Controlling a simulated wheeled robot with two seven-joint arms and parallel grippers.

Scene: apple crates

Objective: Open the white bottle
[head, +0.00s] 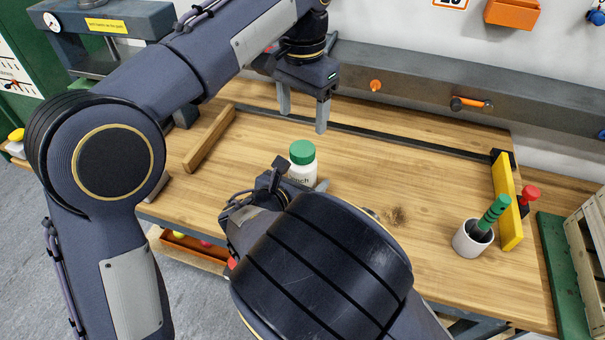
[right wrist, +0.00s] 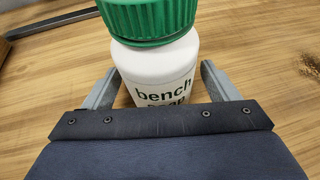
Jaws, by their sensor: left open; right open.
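A white bottle (head: 302,172) with a ribbed green cap (head: 302,152) stands upright on the wooden bench, the cap on it. In the right wrist view the white bottle (right wrist: 157,75) stands between the fingers of my right gripper (right wrist: 155,85), which are apart on both sides of it with small gaps. Its label starts with "bench"; the line below is partly hidden. My left gripper (head: 303,112) is open and empty, pointing down above the bench behind the bottle. In the head view my right arm covers the bottle's lower part.
A wooden block (head: 209,139) lies left on the bench (head: 365,160). At right are a white cup (head: 472,240) holding a green-handled tool (head: 493,213) and a yellow board (head: 508,200). A dark rail (head: 400,138) runs along the back. The bench between bottle and cup is clear.

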